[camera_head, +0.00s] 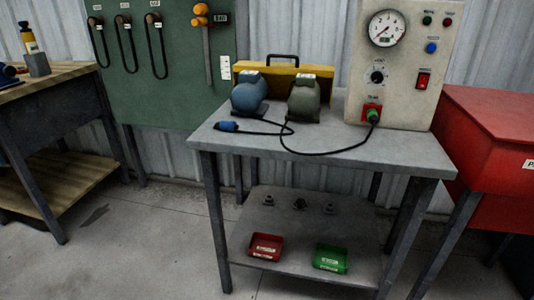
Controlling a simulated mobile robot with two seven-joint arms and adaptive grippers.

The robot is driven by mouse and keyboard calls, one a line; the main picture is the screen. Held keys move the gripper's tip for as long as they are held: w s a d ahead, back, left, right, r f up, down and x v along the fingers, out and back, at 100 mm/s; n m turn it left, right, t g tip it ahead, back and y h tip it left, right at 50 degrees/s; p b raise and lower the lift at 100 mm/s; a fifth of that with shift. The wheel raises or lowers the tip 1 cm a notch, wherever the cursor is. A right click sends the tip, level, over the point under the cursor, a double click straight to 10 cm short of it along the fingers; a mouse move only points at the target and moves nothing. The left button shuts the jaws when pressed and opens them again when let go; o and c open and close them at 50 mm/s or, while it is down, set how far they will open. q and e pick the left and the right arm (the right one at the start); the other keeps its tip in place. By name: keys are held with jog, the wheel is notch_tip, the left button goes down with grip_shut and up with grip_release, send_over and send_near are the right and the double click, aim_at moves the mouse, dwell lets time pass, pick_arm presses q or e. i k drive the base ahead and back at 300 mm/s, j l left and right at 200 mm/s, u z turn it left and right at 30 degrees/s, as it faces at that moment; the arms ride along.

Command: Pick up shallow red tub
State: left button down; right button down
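A shallow red tub (265,246) with a pale label on its front sits on the lower shelf of the grey table, near the shelf's front left. A green tub (330,258) of similar shape sits to its right on the same shelf, with a gap between them. The red tub's inside looks empty, though it is small in view. Neither of my grippers shows in the head view.
The grey table (412,162) holds blue (250,95) and dark green (303,98) devices, a cable, a yellow toolbox (247,76) and a gauge panel (410,60). Small metal parts (299,206) lie behind the tubs. Table legs flank the shelf. Floor in front left is clear.

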aim_at(261, 246)
jog(key=i+j+z, duration=0.15)
jog(key=z, duration=0.45)
jog(key=i+j+z, duration=0.15)
jog(key=j, duration=0.15)
jog(key=i+j+z, duration=0.2)
jog(key=j, duration=0.15)
jog(key=j+z, duration=0.15)
jog(key=j, duration=0.2)
jog(key=i, duration=0.05)
